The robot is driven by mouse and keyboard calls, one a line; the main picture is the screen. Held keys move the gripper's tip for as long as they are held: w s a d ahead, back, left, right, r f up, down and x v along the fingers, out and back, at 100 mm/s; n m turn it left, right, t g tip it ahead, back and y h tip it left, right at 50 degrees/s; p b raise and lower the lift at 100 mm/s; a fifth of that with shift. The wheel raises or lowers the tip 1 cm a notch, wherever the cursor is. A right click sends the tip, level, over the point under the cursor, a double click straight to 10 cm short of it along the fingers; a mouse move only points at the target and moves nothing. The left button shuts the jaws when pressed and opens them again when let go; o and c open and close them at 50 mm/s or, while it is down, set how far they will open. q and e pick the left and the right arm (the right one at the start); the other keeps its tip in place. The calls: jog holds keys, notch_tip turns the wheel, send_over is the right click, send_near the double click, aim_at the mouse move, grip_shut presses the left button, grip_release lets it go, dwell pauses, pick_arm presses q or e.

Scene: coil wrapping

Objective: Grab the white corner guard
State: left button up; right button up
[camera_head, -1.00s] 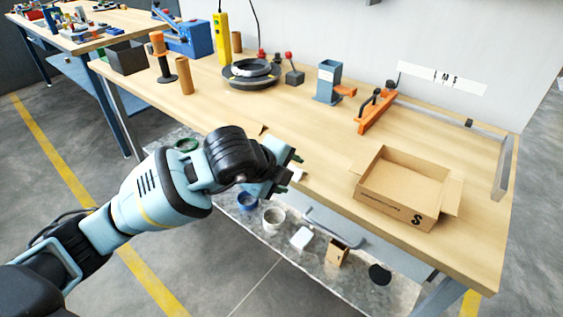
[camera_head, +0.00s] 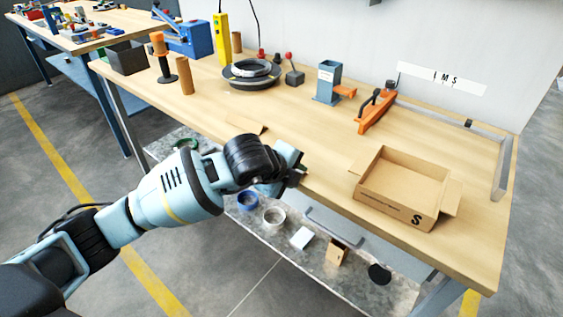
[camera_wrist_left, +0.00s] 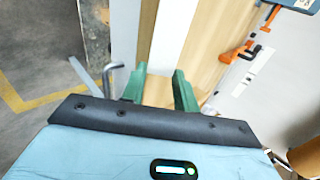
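My left gripper (camera_head: 297,173) is at the front edge of the workbench, in front of the brown box; its fingers are small and partly hidden in the head view. In the left wrist view its two green fingers (camera_wrist_left: 158,88) stand apart, with a tan surface showing between them. I cannot tell whether anything touches them. A pale strip (camera_wrist_left: 172,35) runs beyond the fingers along the wood; I cannot tell if it is the white corner guard. A small white piece (camera_head: 301,238) lies on the lower shelf, below the gripper. My right gripper is not in view.
An open cardboard box (camera_head: 398,200) stands on the workbench (camera_head: 300,130) at right. Black coils (camera_head: 250,74), a blue-grey holder (camera_head: 328,85) and an orange tool (camera_head: 376,110) stand farther back. A drawer handle (camera_head: 330,228) juts out below the front edge. The bench middle is clear.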

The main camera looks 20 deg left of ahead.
pick_arm(q)
jog(key=c, duration=0.3)
jog(key=shift+c, duration=0.2)
jog(key=s+a+r+b, duration=0.2)
jog(key=s+a+r, duration=0.3)
jog(key=s+a, duration=0.4)
jog(key=a, duration=0.4)
